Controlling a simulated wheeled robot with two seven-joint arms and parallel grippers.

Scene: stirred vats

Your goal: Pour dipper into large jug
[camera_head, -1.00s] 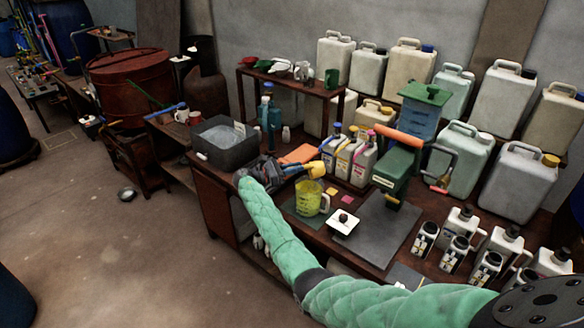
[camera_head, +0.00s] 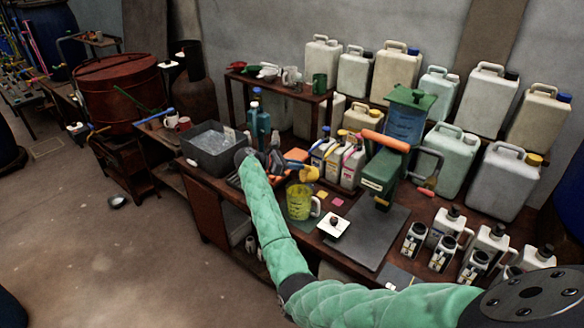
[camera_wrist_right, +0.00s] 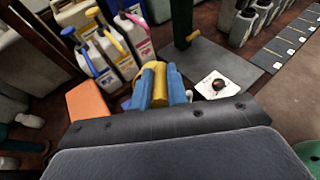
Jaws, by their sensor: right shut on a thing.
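My right gripper (camera_head: 288,166) shows above the table, its arm in a green quilted sleeve. It is shut on a yellow handle (camera_wrist_right: 160,85), which shows between its blue fingers in the right wrist view. I take this for the dipper; its orange-yellow end (camera_head: 309,174) points right in the head view. A translucent yellow jug (camera_head: 298,203) with a handle stands upright on the table just below and left of that end in the picture. The dipper's inside and contents cannot be made out. My left gripper is in neither view.
Three labelled bottles (camera_head: 350,168) stand close behind the dipper. A white tile with a dark knob (camera_head: 334,226) and a green-bodied device (camera_head: 383,172) are to the right. A grey bin (camera_head: 210,150) is at left. Several large canisters (camera_head: 495,100) line the back.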

